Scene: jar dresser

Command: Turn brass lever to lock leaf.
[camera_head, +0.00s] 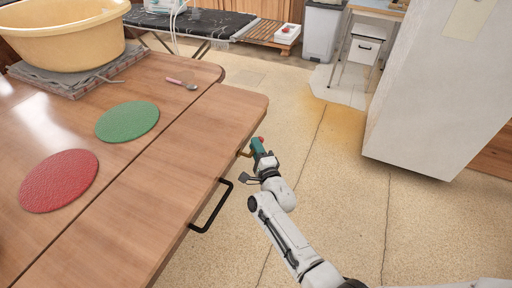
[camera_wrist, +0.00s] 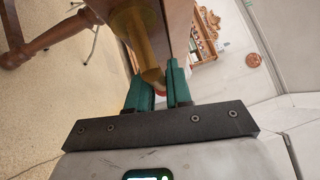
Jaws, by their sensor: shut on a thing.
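The brass lever (camera_head: 243,154) sticks out from under the right edge of the wooden leaf (camera_head: 190,165). In the wrist view the lever (camera_wrist: 142,45) runs from the wood down between my fingers. My gripper (camera_head: 258,146), with green fingers, is shut on the lever's outer end beside the leaf edge. It also shows in the wrist view (camera_wrist: 160,92), where a small red bit shows between the fingers. The leaf lies level with the rest of the table top. The lever's mount is hidden under the leaf in the head view.
A black handle (camera_head: 212,208) juts from the leaf edge near my arm. A green mat (camera_head: 128,121), a red mat (camera_head: 58,181), a spoon (camera_head: 182,84) and a yellow tub (camera_head: 62,40) are on the table. A white cabinet (camera_head: 435,90) stands right; open floor lies between.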

